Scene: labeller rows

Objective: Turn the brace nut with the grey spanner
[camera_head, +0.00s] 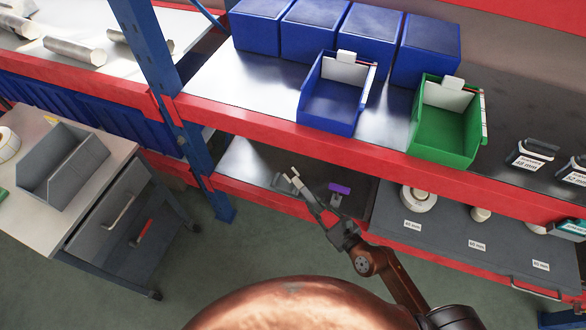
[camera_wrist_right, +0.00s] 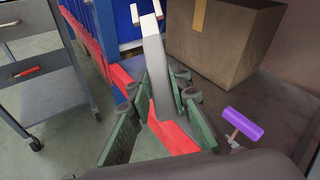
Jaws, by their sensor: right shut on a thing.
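My right gripper (camera_head: 326,213) is shut on the grey spanner (camera_head: 304,188), over the red front beam of the lower shelf. In the right wrist view the spanner (camera_wrist_right: 158,65) rises from between the green-sided fingers (camera_wrist_right: 158,110), its pale forked end (camera_wrist_right: 146,13) pointing up and away from me. In the head view that pale end is toward the upper left, in front of the lower shelf. I cannot make out the brace nut in either view. A blue diagonal brace (camera_head: 208,14) shows near the top of the head view. My left gripper is not in view.
A blue upright (camera_head: 163,75) stands left; blue bin (camera_head: 330,105) and green bin (camera_head: 444,137) sit above. A drawer cart (camera_head: 115,215) is left.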

